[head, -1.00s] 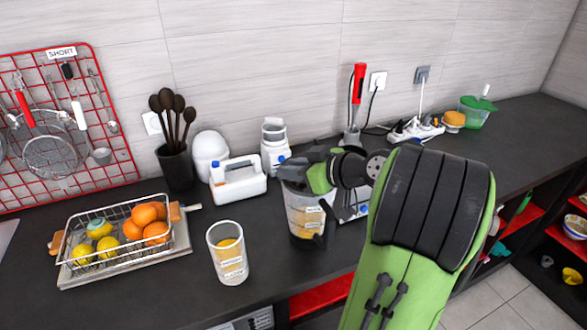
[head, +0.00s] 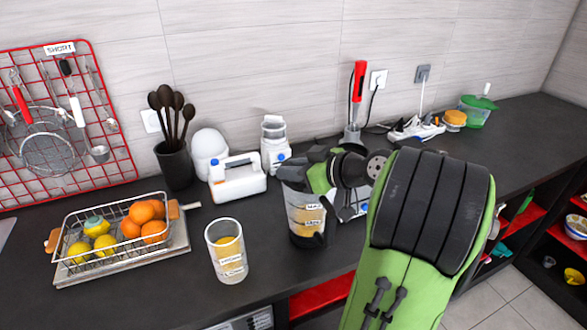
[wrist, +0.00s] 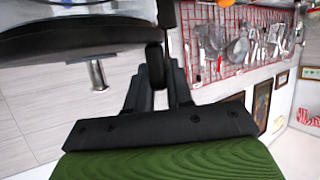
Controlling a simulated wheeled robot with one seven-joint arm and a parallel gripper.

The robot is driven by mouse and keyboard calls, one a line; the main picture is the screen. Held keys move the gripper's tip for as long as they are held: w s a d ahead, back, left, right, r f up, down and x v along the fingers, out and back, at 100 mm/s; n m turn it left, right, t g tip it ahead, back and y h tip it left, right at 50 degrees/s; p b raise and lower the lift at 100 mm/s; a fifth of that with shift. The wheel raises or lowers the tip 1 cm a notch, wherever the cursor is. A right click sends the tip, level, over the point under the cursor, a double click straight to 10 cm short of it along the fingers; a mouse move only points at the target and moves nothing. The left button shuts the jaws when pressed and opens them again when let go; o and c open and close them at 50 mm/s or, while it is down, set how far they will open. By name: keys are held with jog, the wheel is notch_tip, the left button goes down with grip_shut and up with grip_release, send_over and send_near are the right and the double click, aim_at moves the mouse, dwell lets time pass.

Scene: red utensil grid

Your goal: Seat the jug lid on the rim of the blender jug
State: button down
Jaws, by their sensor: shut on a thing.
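The blender jug (head: 304,222), clear with a dark base and pale labels, stands upright on the counter in the middle of the head view. My gripper (head: 306,170) is over the jug's mouth and hides much of its rim. In the wrist view my gripper (wrist: 157,62) is shut on the jug lid (wrist: 70,45), a dark, round-edged piece at the top left. In the head view the dark lid is hard to tell from the dark fingers. Whether the lid touches the rim cannot be seen.
A glass with orange contents (head: 227,252) stands left of the jug. A wire fruit basket (head: 70,232) is farther left. A red hand blender (head: 357,85) stands behind my arm.

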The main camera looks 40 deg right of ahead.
jog(key=shift+f+b, duration=0.35)
jog(key=c, duration=0.9)
grip_release()
jog(key=p+v, duration=0.8)
jog(key=v, duration=0.7)
jog(key=shift+s+d+r+p, duration=0.1)
jog(key=shift+s+r+p, duration=0.05)
jog(key=shift+s+p, duration=0.25)
